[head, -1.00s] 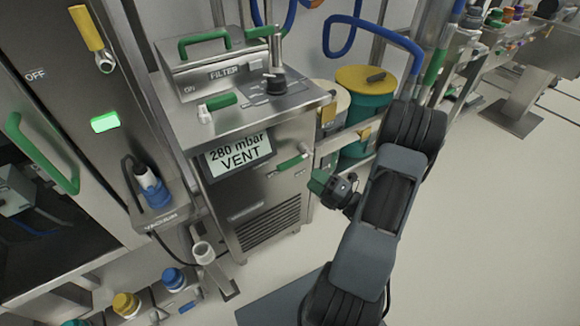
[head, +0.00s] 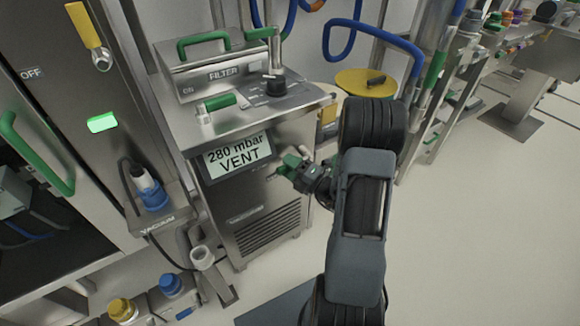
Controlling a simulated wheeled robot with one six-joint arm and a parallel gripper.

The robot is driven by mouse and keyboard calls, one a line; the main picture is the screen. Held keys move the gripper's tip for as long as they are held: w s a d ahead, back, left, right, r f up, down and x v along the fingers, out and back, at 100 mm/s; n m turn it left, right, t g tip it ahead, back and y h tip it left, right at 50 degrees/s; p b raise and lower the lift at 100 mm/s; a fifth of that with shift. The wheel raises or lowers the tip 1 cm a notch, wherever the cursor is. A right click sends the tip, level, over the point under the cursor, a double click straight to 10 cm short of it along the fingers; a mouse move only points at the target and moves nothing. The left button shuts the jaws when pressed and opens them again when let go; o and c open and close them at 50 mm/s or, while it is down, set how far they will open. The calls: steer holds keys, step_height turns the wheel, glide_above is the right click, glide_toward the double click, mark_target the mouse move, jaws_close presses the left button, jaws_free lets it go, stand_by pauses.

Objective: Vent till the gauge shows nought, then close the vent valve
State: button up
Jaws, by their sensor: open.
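The gauge is a display (head: 238,157) on the front of the steel cabinet (head: 235,195). It reads "280 mbar" above "VENT". A green lever (head: 216,102) lies on the cabinet top. A second green handle sits on the front, right of the display; it is now mostly hidden by or merged with my gripper. I cannot tell which of the two is the vent valve.
A yellow-lidded drum (head: 365,82) stands behind my arm. A vacuum fitting (head: 150,190) is at left. The floor at right is clear.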

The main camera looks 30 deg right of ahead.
steer(key=shift+c, duration=0.5)
jaws_close()
steer(key=shift+d, duration=0.1)
